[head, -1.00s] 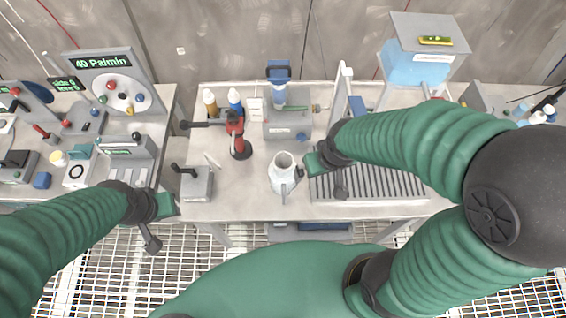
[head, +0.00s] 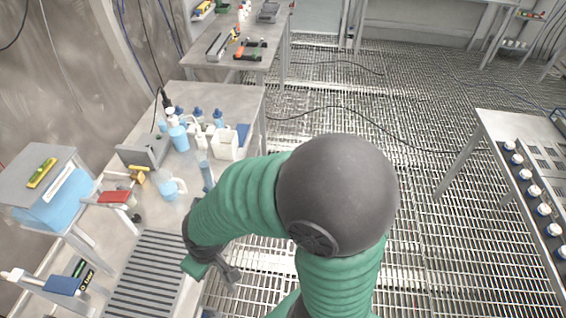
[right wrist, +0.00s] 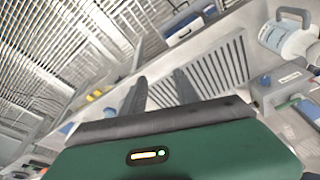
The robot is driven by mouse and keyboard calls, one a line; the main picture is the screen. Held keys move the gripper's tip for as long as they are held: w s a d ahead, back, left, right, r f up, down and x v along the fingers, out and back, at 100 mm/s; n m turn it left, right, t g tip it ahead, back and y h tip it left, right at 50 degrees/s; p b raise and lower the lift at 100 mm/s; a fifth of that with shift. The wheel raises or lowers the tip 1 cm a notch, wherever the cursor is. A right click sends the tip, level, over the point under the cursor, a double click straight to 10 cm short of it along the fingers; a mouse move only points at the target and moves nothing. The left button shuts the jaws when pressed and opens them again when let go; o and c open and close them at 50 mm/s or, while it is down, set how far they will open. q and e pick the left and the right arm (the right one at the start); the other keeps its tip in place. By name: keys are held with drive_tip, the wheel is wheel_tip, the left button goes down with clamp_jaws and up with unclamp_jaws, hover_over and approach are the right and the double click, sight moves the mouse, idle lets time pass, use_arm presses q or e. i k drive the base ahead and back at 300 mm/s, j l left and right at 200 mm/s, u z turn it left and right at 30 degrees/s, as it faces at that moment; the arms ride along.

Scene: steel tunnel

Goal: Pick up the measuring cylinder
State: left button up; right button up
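A slim, upright blue cylinder (head: 207,175), which looks like the measuring cylinder, stands near the right edge of the bench in the head view. My right arm partly covers its lower end. A light-blue jug (head: 172,189) stands just left of it. My right gripper (head: 212,272) is over the slatted rack's right side, nearer than the cylinder and apart from it. The right wrist view shows its two dark fingers (right wrist: 159,92) spread, with nothing between them. My left gripper is out of view.
The slatted grey rack (head: 145,275) lies on the bench. Several bottles (head: 178,135) and a white container (head: 226,143) stand behind the cylinder. A blue tank (head: 58,195) stands left. Open grated floor lies right.

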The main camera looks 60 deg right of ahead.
sight(200, 156)
drive_tip(key=z, duration=1.25)
drive_tip(key=k+l+u, duration=0.1)
drive_tip(key=u, duration=1.9)
drive_tip(key=z, duration=1.95)
drive_tip(key=i+l, duration=0.1)
drive_tip(key=l, duration=0.15)
drive_tip(key=i+l+u, duration=0.1)
drive_tip(key=l+u, duration=1.15)
drive_tip(key=u, duration=0.55)
